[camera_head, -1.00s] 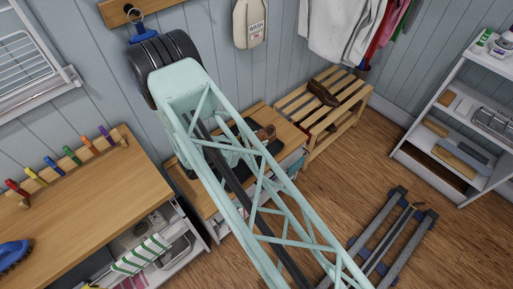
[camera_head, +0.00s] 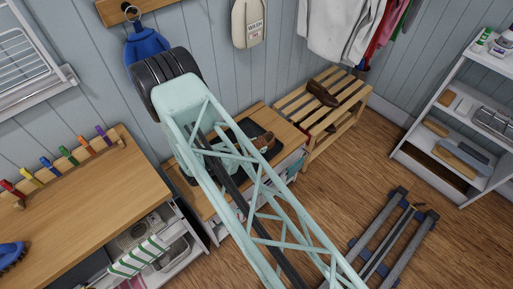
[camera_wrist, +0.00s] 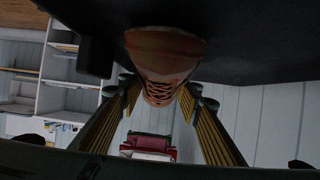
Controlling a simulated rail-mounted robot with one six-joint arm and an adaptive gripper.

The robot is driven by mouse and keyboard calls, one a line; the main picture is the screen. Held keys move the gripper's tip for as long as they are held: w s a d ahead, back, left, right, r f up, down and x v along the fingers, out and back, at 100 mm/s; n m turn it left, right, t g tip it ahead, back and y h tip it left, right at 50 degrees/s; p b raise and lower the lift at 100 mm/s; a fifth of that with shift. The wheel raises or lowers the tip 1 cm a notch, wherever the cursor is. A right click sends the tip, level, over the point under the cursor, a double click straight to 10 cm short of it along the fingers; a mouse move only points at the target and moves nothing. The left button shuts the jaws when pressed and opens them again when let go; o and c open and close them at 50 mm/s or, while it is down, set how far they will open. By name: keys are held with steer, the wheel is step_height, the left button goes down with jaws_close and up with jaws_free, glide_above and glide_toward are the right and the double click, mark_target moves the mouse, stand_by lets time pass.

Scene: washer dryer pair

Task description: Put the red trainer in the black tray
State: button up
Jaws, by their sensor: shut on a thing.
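My gripper (camera_wrist: 160,93) shows in the wrist view, with a yellow-ribbed finger on each side. Its tips are closed on an orange-brown laced shoe (camera_wrist: 165,58), the only laced shoe I see. The shoe looks more orange-brown than red. The black tray (camera_head: 248,126) lies on the wooden bench in the head view, partly behind my arm, with the shoe (camera_head: 264,141) at it. A black surface (camera_wrist: 250,50) fills the top of the wrist view, close against the shoe. I cannot tell whether the shoe rests on it.
A brown shoe (camera_head: 322,93) lies on a slatted rack (camera_head: 343,115) right of the bench. A worktop (camera_head: 90,195) stands left, a white shelf (camera_head: 440,125) right. A red and white thing (camera_wrist: 148,146) lies beyond my fingers, unclear. Coats hang above the rack.

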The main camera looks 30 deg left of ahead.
steer(key=shift+f, duration=0.1)
stand_by(0.3)
steer(key=o, duration=0.9)
steer(key=shift+s+a+r, duration=0.1)
steer(key=shift+s+r, duration=0.15)
steer(key=shift+p+v, duration=0.65)
steer(key=shift+v, duration=1.8)
